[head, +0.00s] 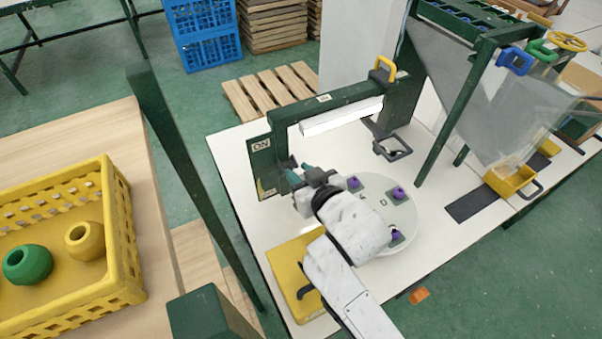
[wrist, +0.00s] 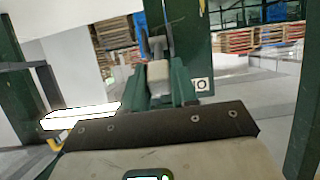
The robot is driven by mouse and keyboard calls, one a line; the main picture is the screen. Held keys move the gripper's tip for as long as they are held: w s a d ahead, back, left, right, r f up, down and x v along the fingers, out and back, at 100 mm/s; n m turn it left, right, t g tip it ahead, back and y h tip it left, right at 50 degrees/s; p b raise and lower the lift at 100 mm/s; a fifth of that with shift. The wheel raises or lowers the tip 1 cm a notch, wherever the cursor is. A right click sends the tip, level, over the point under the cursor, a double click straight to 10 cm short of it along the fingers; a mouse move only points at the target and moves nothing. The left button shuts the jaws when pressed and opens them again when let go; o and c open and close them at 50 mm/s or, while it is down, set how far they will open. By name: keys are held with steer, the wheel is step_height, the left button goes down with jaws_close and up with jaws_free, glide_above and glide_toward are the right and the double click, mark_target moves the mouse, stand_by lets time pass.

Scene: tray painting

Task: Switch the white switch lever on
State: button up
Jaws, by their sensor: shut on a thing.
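My gripper (head: 298,175) is at the dark green switch post (head: 264,160), which bears an ON label near its top. In the wrist view the two green fingers of my gripper (wrist: 160,92) are closed around a pale block, which looks like the white switch lever (wrist: 158,72). The green post (wrist: 186,45) stands right behind it, with a small white label to the right of the fingers. In the head view the lever is hidden by my gripper, so I cannot tell its exact position.
A white bar lamp (head: 340,117) hangs under the green frame. A round white turntable (head: 408,215) with purple-topped pieces lies beside my wrist. A yellow box (head: 290,262) sits at the front left of the table. A hopper (head: 470,90) stands at right.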

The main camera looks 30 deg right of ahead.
jaws_close()
steer(key=shift+w+r+g+p, duration=0.1)
steer(key=shift+r+g+p, duration=0.3)
steer(key=shift+p, duration=0.85)
steer(key=shift+w+r+p, duration=0.15)
steer(key=shift+r+p, duration=0.2)
steer(key=shift+p, duration=0.65)
steer(key=shift+w+g+p, duration=0.1)
steer(key=shift+g+p, duration=0.2)
steer(key=o, duration=0.6)
jaws_free()
steer(key=o, duration=0.3)
steer(key=shift+f, duration=0.15)
steer(key=shift+f, duration=0.1)
